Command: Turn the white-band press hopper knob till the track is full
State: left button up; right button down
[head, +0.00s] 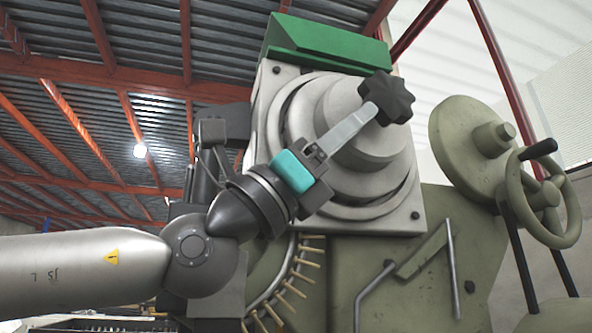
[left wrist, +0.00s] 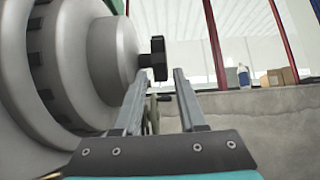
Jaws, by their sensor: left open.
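The black lobed knob (head: 387,97) sticks out from the front of the round grey hopper (head: 345,125) on the press. In the left wrist view the knob (left wrist: 157,58) shows between and just beyond my fingertips. My left gripper (head: 368,112) is open, its fingers reaching across the hopper face toward the knob; in the left wrist view the fingers (left wrist: 160,72) stand apart with nothing between them nearer the palm. I cannot tell whether a fingertip touches the knob. The curved track (head: 284,290) below the hopper carries several tan rivets; its upper end is hidden behind my wrist. No white band is clear.
A green cover (head: 325,45) tops the hopper housing. A green handwheel (head: 545,200) and a round flywheel (head: 470,138) stand to the right. A bent rod (head: 405,270) sits below. Boxes (left wrist: 280,77) and a bottle (left wrist: 243,76) rest on a far ledge.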

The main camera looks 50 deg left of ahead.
pick_arm(q)
jog(key=v, duration=0.9)
jog(key=shift+f, duration=0.15)
jog(key=shift+s, duration=0.15)
dwell(0.7)
